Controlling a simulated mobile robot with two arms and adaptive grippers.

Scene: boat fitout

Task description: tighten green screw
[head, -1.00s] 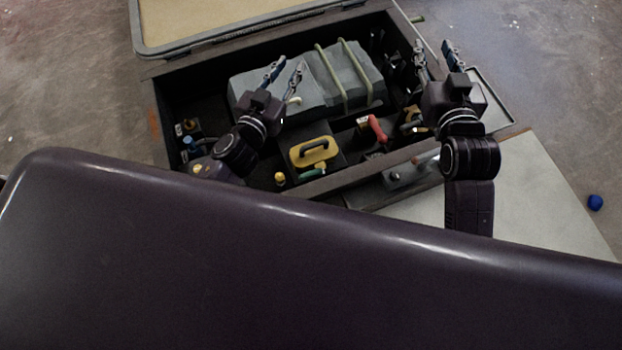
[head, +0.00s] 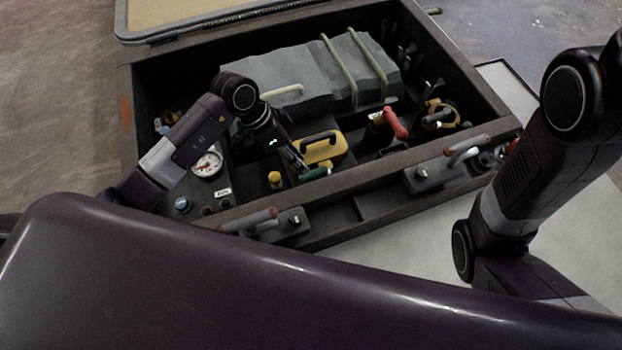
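A small dark green part (head: 315,174), which looks like the green screw, sits at the front inner side of the open box, just in front of a yellow block with a black handle (head: 322,150). My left gripper (head: 302,167) points down to the right, its fingertips at or just beside the green part. Whether it touches or grips the part cannot be told. The fingers look close together, but the gap is too small to see. My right arm rises along the right edge, and its gripper is outside the picture.
A big grey block (head: 300,75) with pale straps fills the back of the box. A red handle (head: 395,124) is to the right, and a yellow knob (head: 274,179) and a gauge (head: 207,163) to the left. Toggle latches (head: 250,221) line the front wall (head: 345,194).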

